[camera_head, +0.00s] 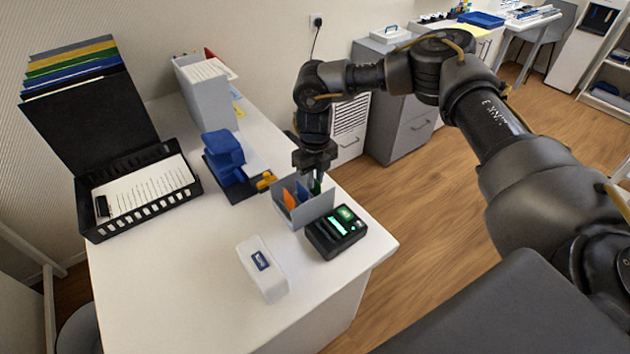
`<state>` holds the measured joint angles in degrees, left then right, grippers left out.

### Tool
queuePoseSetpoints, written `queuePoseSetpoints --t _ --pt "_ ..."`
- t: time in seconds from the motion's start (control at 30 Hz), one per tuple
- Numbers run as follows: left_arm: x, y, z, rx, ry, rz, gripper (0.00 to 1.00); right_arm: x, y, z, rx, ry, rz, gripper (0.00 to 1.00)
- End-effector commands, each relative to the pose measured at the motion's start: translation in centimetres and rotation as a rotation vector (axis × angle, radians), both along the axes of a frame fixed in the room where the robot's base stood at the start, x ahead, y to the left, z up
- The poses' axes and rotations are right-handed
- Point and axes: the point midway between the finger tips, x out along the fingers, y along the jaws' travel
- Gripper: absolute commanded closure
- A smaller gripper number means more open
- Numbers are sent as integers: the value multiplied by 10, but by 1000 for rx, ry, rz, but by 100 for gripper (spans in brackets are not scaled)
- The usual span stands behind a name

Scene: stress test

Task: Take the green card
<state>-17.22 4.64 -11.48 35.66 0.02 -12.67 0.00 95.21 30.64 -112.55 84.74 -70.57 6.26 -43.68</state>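A small grey card holder (303,209) stands near the right edge of the white desk. An orange card (289,199) and a blue card (302,193) stand in it. The green card (316,187) stands at the holder's right side, partly hidden by my gripper. My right gripper (315,177) points down from above, with its fingertips at the top of the green card. I cannot tell whether the fingers are closed on it. My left gripper is not in view.
A black card terminal (336,232) with a lit green screen stands right in front of the holder. The front of the desk is clear.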

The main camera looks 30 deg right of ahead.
Motion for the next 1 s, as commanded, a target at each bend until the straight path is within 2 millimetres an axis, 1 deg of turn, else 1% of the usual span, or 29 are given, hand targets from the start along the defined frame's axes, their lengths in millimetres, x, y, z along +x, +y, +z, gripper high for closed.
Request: queuePoseSetpoints --t 0.03,0.27,0.57,0.67,0.8,0.9,1.0 --pt "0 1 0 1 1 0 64 0 0 0 0 0 0 85" --pt "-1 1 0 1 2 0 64 0 0 0 0 0 0 100" --pt "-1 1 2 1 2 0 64 0 0 2 0 0 0 100" --pt "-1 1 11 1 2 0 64 0 0 13 1 -1 0 100" --pt "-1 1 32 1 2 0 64 0 0 38 0 0 0 100" --pt "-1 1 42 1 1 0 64 0 0 52 1 -1 0 100" --pt "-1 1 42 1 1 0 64 0 0 52 0 0 0 100"
